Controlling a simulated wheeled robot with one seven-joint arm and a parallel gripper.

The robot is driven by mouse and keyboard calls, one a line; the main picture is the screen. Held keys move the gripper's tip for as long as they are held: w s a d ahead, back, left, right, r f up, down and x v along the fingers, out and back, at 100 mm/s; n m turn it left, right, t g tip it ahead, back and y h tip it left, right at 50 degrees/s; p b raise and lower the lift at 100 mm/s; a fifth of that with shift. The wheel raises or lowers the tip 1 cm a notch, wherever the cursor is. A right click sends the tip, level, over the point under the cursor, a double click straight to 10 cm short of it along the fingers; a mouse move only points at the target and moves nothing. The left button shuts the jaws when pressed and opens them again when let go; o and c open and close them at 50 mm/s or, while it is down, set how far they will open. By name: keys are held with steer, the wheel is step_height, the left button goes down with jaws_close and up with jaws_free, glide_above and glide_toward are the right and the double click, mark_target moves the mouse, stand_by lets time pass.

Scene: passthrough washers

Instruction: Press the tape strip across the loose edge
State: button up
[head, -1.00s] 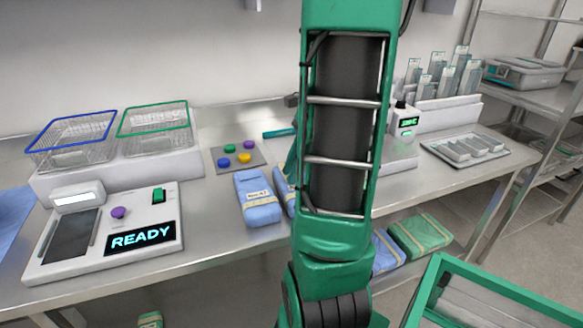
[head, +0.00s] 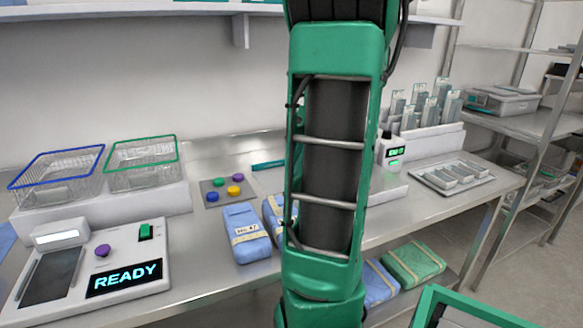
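A blue wrapped pack (head: 247,243) with a tan tape strip and a white label lies on the steel bench left of my arm. A second blue pack (head: 275,212) is beside it, partly hidden behind my green arm link. I cannot make out a loose edge or a separate tape strip on either pack. My gripper is not in view; only upper arm links show, upright across the middle of the picture.
A device reading READY (head: 125,278) stands at the bench's front left. Behind it are a blue-rimmed basket (head: 58,180) and a green-rimmed basket (head: 142,165). A metal tray (head: 452,176) lies right. A green-framed cart (head: 470,305) is at lower right.

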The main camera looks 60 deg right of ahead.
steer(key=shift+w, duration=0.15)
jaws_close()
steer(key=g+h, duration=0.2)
glide_above(272, 203)
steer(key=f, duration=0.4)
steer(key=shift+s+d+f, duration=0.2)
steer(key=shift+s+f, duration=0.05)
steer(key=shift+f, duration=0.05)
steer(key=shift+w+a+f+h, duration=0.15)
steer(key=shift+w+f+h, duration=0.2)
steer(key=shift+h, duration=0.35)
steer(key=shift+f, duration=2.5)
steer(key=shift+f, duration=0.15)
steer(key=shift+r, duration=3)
